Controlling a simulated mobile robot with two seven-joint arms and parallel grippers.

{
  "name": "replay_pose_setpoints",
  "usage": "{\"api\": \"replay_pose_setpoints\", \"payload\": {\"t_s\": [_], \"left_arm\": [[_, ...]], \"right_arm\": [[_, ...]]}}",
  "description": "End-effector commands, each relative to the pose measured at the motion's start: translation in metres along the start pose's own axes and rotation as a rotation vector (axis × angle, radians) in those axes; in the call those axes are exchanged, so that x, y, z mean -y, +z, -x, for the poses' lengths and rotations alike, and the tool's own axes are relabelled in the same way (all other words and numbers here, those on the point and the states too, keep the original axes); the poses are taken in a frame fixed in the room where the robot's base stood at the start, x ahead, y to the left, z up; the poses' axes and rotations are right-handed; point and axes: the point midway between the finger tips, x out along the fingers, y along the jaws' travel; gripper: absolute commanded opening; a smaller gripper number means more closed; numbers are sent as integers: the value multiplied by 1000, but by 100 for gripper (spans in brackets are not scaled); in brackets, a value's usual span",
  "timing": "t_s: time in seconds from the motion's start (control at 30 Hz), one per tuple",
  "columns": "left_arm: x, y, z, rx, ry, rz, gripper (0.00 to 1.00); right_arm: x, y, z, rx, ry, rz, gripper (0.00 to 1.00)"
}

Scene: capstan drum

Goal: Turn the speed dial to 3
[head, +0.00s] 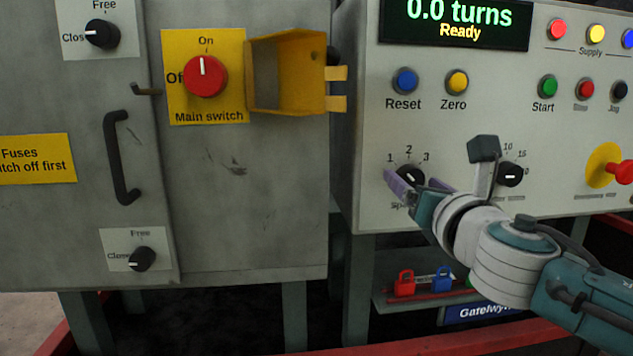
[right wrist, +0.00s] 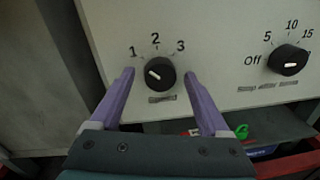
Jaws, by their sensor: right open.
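The speed dial (right wrist: 160,72) is a round black knob with a white mark, on a pale panel marked 1, 2 and 3. Its white mark points left and slightly up, towards 1. In the head view the dial (head: 411,175) is partly hidden by my right gripper. My right gripper (right wrist: 159,76) is open, with one purple finger left of the dial and one right of it. A gap shows between each finger and the knob. In the head view my right gripper (head: 410,179) reaches the panel from the lower right. My left gripper is not in view.
A second black dial (right wrist: 288,60) sits to the right. Above are the Reset button (head: 405,80), the Zero button (head: 456,82) and a display (head: 455,22) reading 0.0 turns, Ready. A red emergency knob (head: 622,172) is far right. An open yellow cover (head: 290,75) stands out at left.

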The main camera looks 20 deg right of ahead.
Motion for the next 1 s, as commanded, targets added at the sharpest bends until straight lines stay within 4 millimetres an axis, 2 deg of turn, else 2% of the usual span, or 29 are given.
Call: {"api": "replay_pose_setpoints", "payload": {"t_s": [0.07, 0.13, 0.77, 1.0], "left_arm": [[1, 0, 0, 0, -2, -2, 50], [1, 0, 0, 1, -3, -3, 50], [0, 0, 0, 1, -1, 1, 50], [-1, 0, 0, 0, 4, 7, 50]], "right_arm": [[0, 0, 0, 0, 0, 0, 80], [0, 0, 0, 0, 0, 0, 73], [0, 0, 0, 0, -1, 0, 2], [0, 0, 0, 0, -1, -9, 0]]}}
